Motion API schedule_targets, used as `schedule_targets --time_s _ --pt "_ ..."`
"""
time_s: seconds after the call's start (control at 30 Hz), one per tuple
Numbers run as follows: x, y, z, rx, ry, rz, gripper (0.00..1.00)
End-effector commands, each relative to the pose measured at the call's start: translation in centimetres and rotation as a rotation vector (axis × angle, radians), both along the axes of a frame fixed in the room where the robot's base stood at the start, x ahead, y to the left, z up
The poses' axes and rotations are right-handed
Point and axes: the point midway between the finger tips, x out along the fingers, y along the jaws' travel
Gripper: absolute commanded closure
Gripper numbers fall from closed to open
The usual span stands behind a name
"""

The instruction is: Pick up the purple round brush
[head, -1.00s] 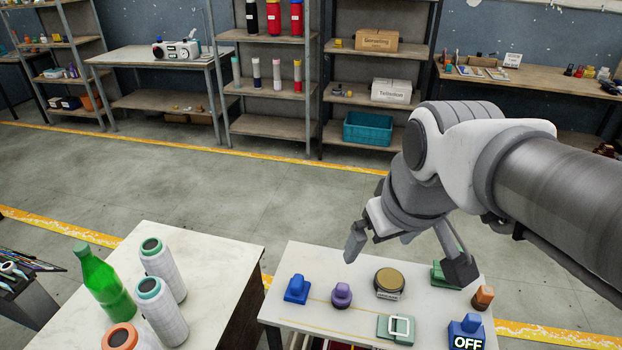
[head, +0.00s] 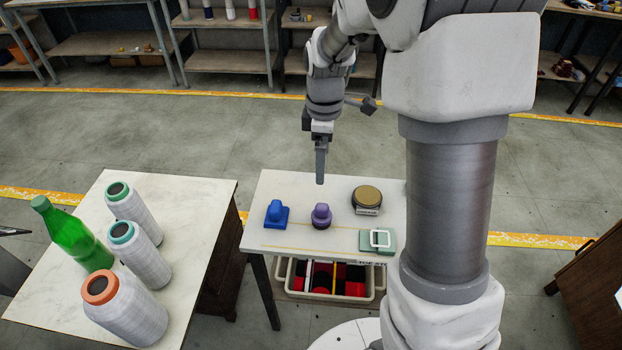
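The purple round brush (head: 321,214) stands on the white table (head: 285,190), between a blue object and a round tan-topped item. It has a purple knob on a darker round base. My gripper (head: 320,182) points down above and just behind the brush, apart from it. The fingers are seen edge-on and overlap, so their opening does not show. Nothing is visible held in them.
A blue block-shaped object (head: 276,214) stands left of the brush. The tan-topped tin (head: 367,197) and a green item with a white frame (head: 379,240) lie to the right. Thread cones and a green bottle (head: 73,235) stand on the left table.

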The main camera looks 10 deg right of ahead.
Motion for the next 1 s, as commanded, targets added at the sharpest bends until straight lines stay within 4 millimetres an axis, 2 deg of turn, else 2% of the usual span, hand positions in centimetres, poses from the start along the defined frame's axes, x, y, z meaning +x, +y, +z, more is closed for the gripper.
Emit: schedule_targets --time_s 0.17,0.6,0.7,0.87,1.0 --pt "0.3 0.0 -1.9 -0.002 0.011 0.025 0.0" --pt "0.1 0.0 -10.9 -0.002 0.01 0.023 0.0" --pt "0.1 0.0 -12.1 -0.001 0.009 0.022 0.0" --pt "0.1 0.0 -13.0 -0.001 0.009 0.022 0.0" --pt "-0.4 -0.1 -14.7 -0.002 0.011 0.022 0.0"
